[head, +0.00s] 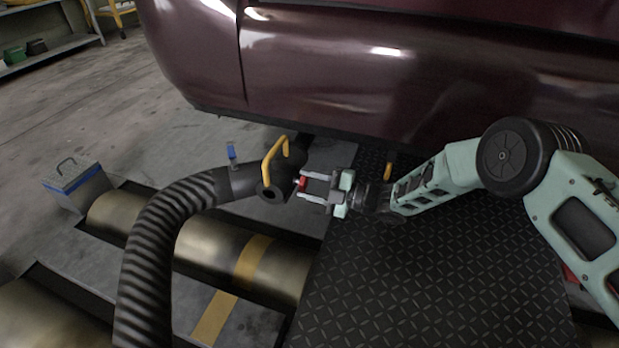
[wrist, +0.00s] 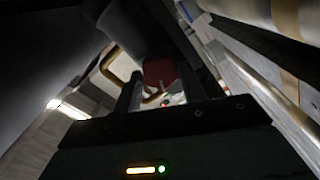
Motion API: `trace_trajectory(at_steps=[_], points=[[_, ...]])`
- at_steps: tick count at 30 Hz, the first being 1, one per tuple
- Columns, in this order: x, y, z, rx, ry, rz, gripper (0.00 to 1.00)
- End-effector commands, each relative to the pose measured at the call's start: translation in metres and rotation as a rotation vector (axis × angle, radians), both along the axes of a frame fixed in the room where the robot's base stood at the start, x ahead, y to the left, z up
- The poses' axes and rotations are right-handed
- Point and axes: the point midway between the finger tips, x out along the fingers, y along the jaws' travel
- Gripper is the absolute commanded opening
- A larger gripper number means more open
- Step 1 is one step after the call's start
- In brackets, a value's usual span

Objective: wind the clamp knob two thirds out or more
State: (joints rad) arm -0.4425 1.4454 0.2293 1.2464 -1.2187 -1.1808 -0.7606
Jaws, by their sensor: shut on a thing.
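The clamp knob is a small red knob (head: 301,183) on the side of the black hose nozzle (head: 271,188). The nozzle has a yellow handle (head: 274,156) and sits at the end of a thick ribbed hose, by the car's underside. My gripper (head: 306,186) comes from the right and is shut on the knob, its two fingers on either side of it. In the wrist view the red knob (wrist: 160,72) shows between the dark fingers, with the yellow handle (wrist: 112,62) behind it. The knob's thread is too small to read.
The ribbed hose (head: 155,240) curves down at the left over the metal rollers (head: 215,250). The dark red car body (head: 400,70) hangs close above my arm. A black tread plate (head: 430,270) lies below my arm. A grey-blue box (head: 78,183) stands at the left.

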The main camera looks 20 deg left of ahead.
Motion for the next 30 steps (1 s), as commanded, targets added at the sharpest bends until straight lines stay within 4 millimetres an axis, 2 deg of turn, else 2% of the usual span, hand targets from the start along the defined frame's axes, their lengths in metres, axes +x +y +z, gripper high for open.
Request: trace_trajectory(at_steps=[15, 21, 30], points=[[0.0006, 0.0006, 0.0028, 0.005, -0.467, 0.0, 0.2], [0.0008, 0.0006, 0.0029, 0.007, -0.554, -0.001, 0.2], [0.0022, 0.0004, 0.0033, 0.007, -0.56, -0.005, 0.2]])
